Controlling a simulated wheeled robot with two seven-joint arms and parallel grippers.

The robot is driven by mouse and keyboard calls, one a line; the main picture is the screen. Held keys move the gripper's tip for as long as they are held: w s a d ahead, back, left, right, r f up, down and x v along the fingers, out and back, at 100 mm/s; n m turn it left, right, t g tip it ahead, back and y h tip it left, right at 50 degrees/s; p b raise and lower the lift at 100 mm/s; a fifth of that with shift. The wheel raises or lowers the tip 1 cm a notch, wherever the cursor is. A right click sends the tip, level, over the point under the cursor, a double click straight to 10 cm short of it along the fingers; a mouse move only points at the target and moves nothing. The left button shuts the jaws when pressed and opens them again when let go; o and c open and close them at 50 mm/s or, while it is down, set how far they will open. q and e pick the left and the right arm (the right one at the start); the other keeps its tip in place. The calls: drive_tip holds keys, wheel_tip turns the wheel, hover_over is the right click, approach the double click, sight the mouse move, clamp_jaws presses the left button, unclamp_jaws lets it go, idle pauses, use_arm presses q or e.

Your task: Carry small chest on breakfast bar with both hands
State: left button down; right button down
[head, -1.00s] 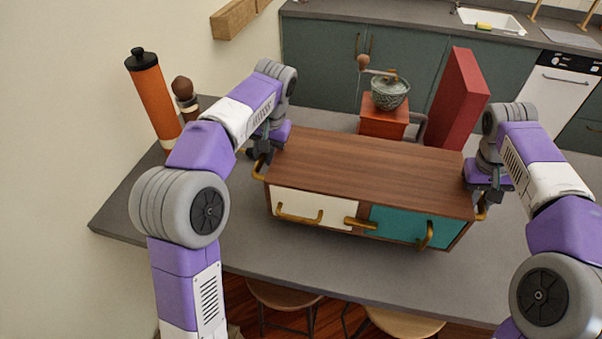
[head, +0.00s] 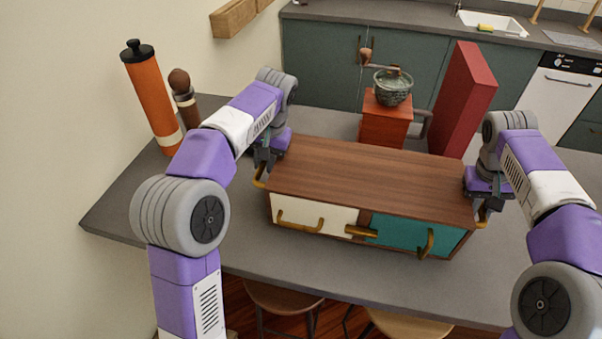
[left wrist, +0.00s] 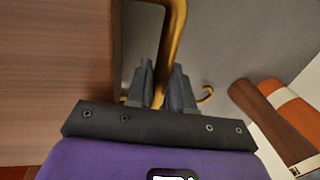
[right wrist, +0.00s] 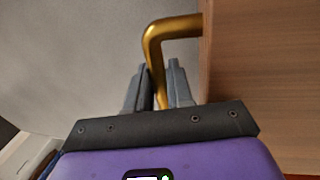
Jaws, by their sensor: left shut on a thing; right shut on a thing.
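The small chest (head: 370,170) has a brown wood top, a cream door (head: 312,215) and a teal door (head: 415,238), with brass handles. It is over the grey breakfast bar (head: 190,238); whether its underside touches the bar I cannot tell. My left gripper (head: 264,162) is shut on the brass side handle at the chest's left end, also seen in the left wrist view (left wrist: 172,50). My right gripper (head: 487,208) is shut on the brass side handle at its right end, also seen in the right wrist view (right wrist: 158,50). The fingertips are partly hidden in the head view.
Behind the chest stand a red coffee grinder (head: 385,122) and a tall red box (head: 464,100). An orange cylinder (head: 150,95) and a brown mill (head: 184,98) stand at the back left. Stools (head: 285,298) are below the front edge. The bar's left front is clear.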

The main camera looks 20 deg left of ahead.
use_arm(q)
drive_tip(key=c, duration=1.4)
unclamp_jaws()
drive_tip(key=shift+f, duration=0.25)
drive_tip(key=shift+c, duration=0.2)
use_arm(e)
drive_tip(key=c, duration=1.4)
unclamp_jaws()
drive_tip(key=shift+f, duration=0.25)
drive_tip(key=shift+c, duration=0.2)
use_arm(q)
drive_tip(key=o, duration=0.4)
drive_tip(key=shift+r, duration=0.15)
use_arm(e)
drive_tip(key=o, duration=0.4)
drive_tip(key=shift+r, duration=0.1)
use_arm(q)
drive_tip(key=shift+o, duration=0.2)
drive_tip(key=shift+d, duration=0.1)
use_arm(e)
drive_tip(key=shift+o, duration=0.2)
drive_tip(key=shift+a, duration=0.1)
